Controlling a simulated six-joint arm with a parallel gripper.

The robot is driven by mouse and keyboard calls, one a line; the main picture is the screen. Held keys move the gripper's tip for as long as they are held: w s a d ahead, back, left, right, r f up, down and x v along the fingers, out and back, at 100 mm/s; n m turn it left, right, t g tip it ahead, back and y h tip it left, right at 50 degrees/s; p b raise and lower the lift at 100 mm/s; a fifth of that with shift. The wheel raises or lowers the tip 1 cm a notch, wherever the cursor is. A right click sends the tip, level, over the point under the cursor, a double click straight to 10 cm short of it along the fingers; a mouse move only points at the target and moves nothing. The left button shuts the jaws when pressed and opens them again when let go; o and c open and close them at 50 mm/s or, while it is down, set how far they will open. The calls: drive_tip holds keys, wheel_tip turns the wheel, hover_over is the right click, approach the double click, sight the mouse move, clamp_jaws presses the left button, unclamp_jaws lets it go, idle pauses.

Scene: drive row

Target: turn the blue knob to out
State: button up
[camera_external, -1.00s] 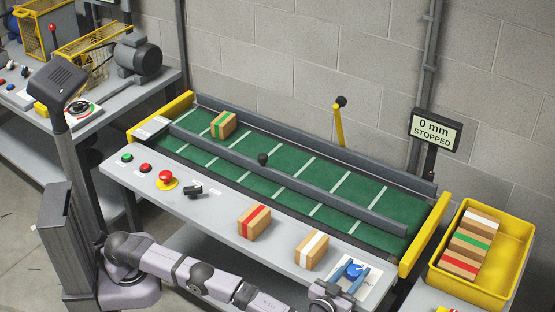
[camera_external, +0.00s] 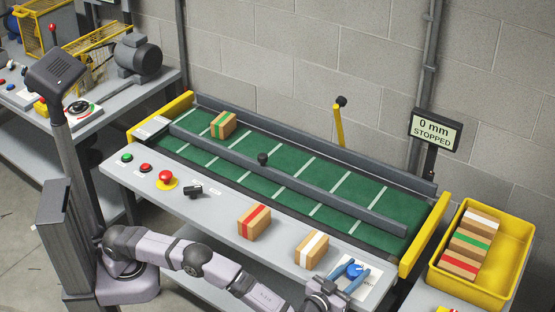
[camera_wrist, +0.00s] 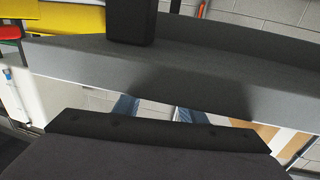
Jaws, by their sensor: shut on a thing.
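The blue knob (camera_external: 354,269) sits on a white plate (camera_external: 375,280) at the right end of the grey front shelf in the external view. The plate's lettering is mostly covered, so I cannot read where the knob points. My gripper (camera_external: 352,276) reaches it from the lower left, with one blue finger on each side of the knob, and is shut on it. In the wrist view the blue fingers (camera_wrist: 155,110) show only in part, behind dark parts of my own arm; the knob is hidden there.
A white-striped box (camera_external: 311,250) stands just left of the knob, and a red-striped box (camera_external: 254,222) farther left. The green belt (camera_external: 340,188) behind carries a green-striped box (camera_external: 223,125). A display (camera_external: 436,130) reads "0 mm STOPPED". A yellow bin (camera_external: 470,290) holds several boxes at right.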

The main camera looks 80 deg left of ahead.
sight(347, 274)
drive_tip(key=shift+a+r+m+t+h+p, duration=0.1)
drive_tip(key=shift+m+t+h+p, duration=0.4)
drive_tip(key=shift+m+h+p, duration=0.35)
drive_tip(key=shift+m+t+h+p, duration=0.25)
drive_tip(key=shift+t+h+p, duration=0.1)
drive_tip(key=shift+h, duration=0.3)
drive_tip(key=shift+m+t+h, duration=0.45)
drive_tip(key=shift+m+h, duration=0.55)
drive_tip(key=shift+h, duration=0.5)
drive_tip(key=shift+m+h, duration=0.3)
drive_tip(key=shift+h, duration=0.2)
drive_tip(key=o, duration=1.1)
drive_tip(key=shift+c, duration=0.2)
drive_tip(key=shift+s, duration=0.1)
drive_tip(key=shift+s+d, duration=0.25)
drive_tip(key=shift+s, duration=0.9)
drive_tip(key=shift+s+d, duration=0.25)
drive_tip(key=shift+s, duration=0.95)
drive_tip(key=shift+s+d, duration=0.25)
drive_tip(key=shift+s, duration=0.9)
